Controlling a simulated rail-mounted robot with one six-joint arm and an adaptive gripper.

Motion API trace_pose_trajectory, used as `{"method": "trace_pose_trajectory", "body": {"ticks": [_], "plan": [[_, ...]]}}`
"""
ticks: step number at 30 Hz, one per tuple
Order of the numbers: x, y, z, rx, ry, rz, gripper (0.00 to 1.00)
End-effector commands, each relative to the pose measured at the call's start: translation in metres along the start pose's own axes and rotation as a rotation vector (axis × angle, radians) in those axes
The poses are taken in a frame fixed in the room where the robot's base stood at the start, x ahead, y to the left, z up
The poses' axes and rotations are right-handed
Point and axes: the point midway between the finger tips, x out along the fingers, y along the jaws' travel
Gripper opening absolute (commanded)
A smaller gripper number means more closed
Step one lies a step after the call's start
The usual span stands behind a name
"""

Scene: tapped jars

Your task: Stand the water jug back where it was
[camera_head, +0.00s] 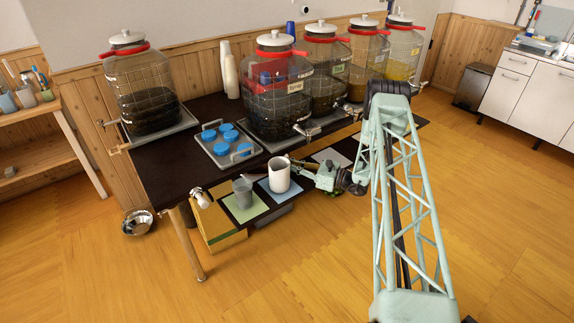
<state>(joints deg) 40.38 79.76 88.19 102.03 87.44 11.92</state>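A white jug (279,176) stands upright at the table's front edge, on or just above a blue mat (283,197). My gripper (303,170) is at the jug's right side, at about the height of its upper body. Its fingertips look close to or touching the jug's right side. At this size I cannot tell whether they are closed on it. No label on the jug is readable.
Behind are a tray (217,154) with several blue lids and several tapped jars, the nearest a labelled one (279,108). A pale mat (331,157) lies right of my gripper. A metal bowl (138,222) sits on the floor.

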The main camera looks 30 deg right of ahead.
Motion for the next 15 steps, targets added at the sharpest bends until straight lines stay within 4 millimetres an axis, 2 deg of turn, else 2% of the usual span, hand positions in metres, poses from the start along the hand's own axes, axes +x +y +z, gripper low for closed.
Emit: {"method": "trace_pose_trajectory", "body": {"ticks": [15], "plan": [[0.0001, -0.0003, -0.0030, 0.000, -0.001, 0.000, 0.00]]}}
